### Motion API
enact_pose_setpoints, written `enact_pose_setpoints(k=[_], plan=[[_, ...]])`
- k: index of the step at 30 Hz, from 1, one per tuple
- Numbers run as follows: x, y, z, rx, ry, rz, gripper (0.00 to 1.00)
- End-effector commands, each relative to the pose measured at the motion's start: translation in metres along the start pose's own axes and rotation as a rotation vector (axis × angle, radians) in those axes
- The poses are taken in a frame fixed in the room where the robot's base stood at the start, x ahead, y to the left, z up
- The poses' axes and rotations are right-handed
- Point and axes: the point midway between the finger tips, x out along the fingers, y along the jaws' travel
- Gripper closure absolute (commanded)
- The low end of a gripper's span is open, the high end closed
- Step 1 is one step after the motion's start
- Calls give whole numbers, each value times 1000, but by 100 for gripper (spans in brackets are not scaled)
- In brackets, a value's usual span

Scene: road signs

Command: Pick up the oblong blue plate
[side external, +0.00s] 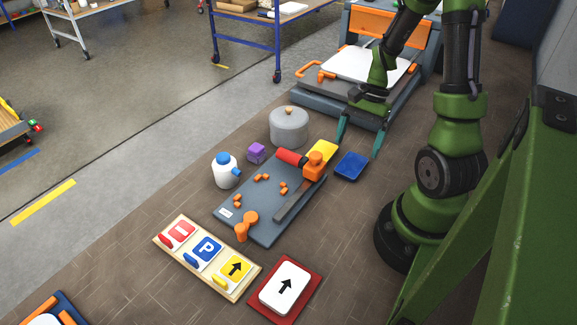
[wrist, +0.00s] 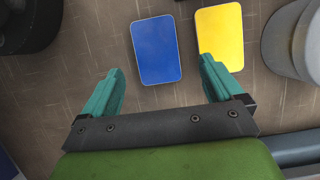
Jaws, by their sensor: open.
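The oblong blue plate (side external: 351,167) lies flat on the floor beside the grey board's far right corner. In the wrist view, the blue plate (wrist: 157,50) is upright in the picture, with its lower edge between the fingertips. My gripper (side external: 358,149) is open and empty, its teal fingers pointing down near the plate. The gripper (wrist: 160,66) has one finger on each side of the plate's line in the wrist view. The right fingertip partly overlaps the yellow plate's lower left corner there. The gap between fingertips and floor is hard to tell.
A yellow plate (side external: 322,151) lies close to the blue one. The grey board (side external: 238,217) carries an orange-and-red tool and several orange pieces. A grey lidded pot (side external: 289,127), purple block (side external: 256,153) and white bottle (side external: 225,172) stand nearby. A sign tray (side external: 160,239) is in front.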

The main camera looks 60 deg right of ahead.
Motion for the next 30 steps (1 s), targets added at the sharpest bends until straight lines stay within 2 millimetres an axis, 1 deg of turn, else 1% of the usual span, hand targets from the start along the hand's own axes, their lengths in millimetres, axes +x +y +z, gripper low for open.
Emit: enact_pose_setpoints(k=[3, 6, 9, 12, 17, 18, 20, 27, 29, 30], plan=[[19, 4, 1, 3, -5, 5, 6], [34, 5, 1, 2, -5, 4, 6], [43, 4, 1, 1, -2, 3, 6], [46, 4, 1, 0, -1, 1, 6], [46, 4, 1, 0, 0, 1, 6], [46, 4, 1, 0, 0, 1, 9], [46, 4, 1, 0, 0, 1, 19], [46, 4, 1, 0, 0, 1, 55], [46, 4, 1, 0, 0, 1, 65], [46, 4, 1, 0, 0, 0, 67]])
